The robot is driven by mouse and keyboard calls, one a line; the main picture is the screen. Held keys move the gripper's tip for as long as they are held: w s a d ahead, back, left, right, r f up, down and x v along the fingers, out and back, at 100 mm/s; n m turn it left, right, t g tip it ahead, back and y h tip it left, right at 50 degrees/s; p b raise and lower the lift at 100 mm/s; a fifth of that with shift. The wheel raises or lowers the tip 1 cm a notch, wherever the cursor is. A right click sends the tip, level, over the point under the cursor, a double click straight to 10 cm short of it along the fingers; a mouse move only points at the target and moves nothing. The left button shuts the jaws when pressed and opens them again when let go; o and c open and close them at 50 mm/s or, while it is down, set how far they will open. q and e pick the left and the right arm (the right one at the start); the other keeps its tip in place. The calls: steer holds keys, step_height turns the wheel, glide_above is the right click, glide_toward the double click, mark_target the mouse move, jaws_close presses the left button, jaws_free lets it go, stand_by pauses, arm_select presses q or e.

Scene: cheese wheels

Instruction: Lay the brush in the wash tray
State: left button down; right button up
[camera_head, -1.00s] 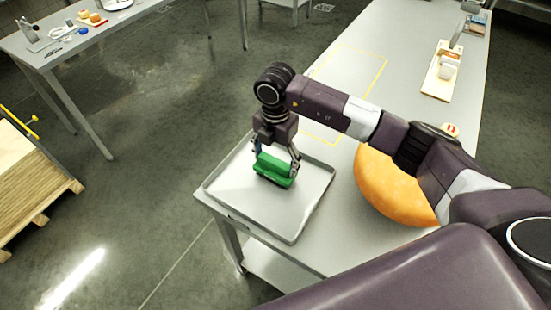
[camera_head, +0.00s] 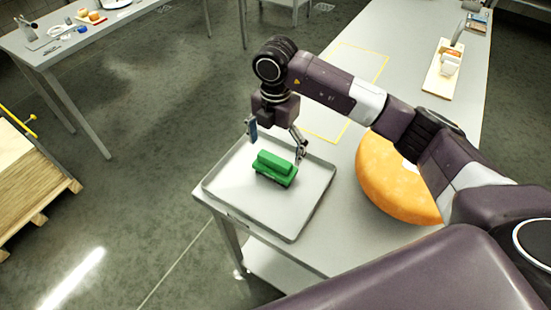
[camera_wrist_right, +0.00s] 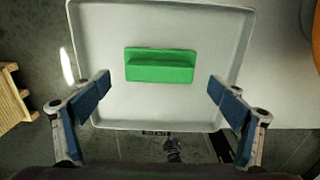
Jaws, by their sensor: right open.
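The green brush (camera_head: 275,169) lies in the grey wash tray (camera_head: 288,228), near the middle of its floor. In the right wrist view the brush (camera_wrist_right: 160,66) lies lengthwise across the tray (camera_wrist_right: 105,105), its raised grip facing up. My right gripper (camera_head: 275,143) is open and empty just above the brush, its fingers spread apart and clear of it. In the right wrist view the fingers (camera_wrist_right: 165,95) stand wide on either side, with the brush between and beyond them. My left gripper is out of view.
An orange cheese wheel (camera_head: 385,185) sits on the table right of the tray, below my right arm. A yellow outlined area (camera_head: 355,65) is farther back. A board with small items (camera_head: 437,82) is at the far right. A wooden pallet (camera_head: 30,185) stands left.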

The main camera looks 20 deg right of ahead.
mark_target(275, 158)
step_height(275, 158, up, 8)
steer(key=b, duration=0.2)
steer(key=shift+f, duration=0.15)
stand_by(0.4)
